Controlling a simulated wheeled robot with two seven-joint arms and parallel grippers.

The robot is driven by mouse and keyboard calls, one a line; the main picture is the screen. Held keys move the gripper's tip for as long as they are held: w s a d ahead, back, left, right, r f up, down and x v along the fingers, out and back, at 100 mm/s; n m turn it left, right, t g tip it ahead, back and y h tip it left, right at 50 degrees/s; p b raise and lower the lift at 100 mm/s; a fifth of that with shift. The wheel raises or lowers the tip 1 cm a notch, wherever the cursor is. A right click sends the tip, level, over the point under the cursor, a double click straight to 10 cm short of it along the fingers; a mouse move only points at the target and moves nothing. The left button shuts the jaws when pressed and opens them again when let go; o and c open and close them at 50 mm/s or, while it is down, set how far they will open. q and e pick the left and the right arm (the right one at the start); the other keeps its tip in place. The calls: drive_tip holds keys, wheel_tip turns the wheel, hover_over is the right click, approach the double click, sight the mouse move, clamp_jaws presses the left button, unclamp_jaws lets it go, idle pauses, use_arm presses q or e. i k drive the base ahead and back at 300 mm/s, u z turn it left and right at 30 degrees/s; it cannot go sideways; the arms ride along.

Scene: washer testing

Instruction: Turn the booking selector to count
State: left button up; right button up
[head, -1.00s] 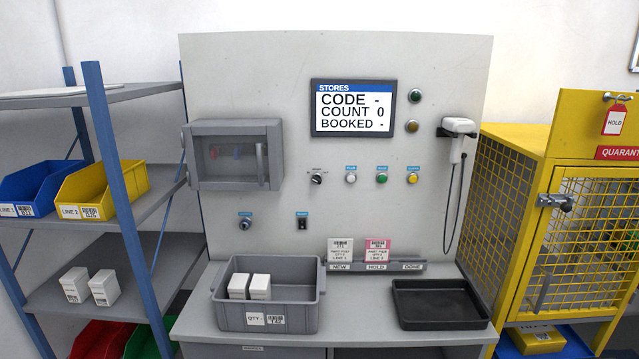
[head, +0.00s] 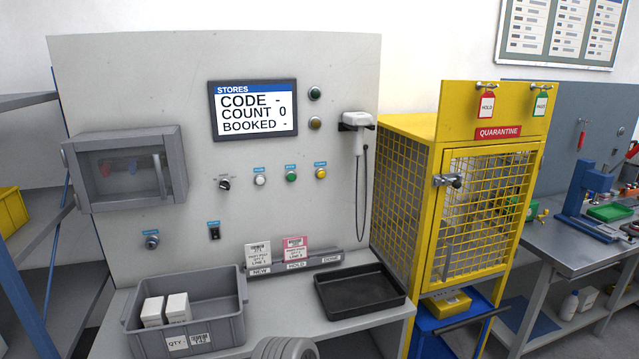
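The selector (head: 224,184) is a small black rotary knob on the grey stores panel (head: 190,60), left of a row of push buttons and below the screen. Its label and exact setting are too small to read. The screen (head: 253,110) reads STORES, CODE -, COUNT 0, BOOKED -. Neither gripper shows in the head view. A grey ribbed part at the bottom edge looks like a piece of my own arm.
White (head: 260,180), green (head: 291,175) and yellow (head: 321,173) buttons sit right of the knob. A grey cabinet (head: 130,168) juts out at left. A grey bin (head: 215,325) and black tray (head: 390,298) stand on the bench. The yellow quarantine cage (head: 407,125) is at right.

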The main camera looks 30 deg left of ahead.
sight(225, 185)
drive_tip(key=z, duration=0.35)
drive_tip(key=k, duration=1.05)
drive_tip(key=u, duration=1.9)
drive_tip(key=i, duration=0.5)
drive_tip(key=u, duration=0.05)
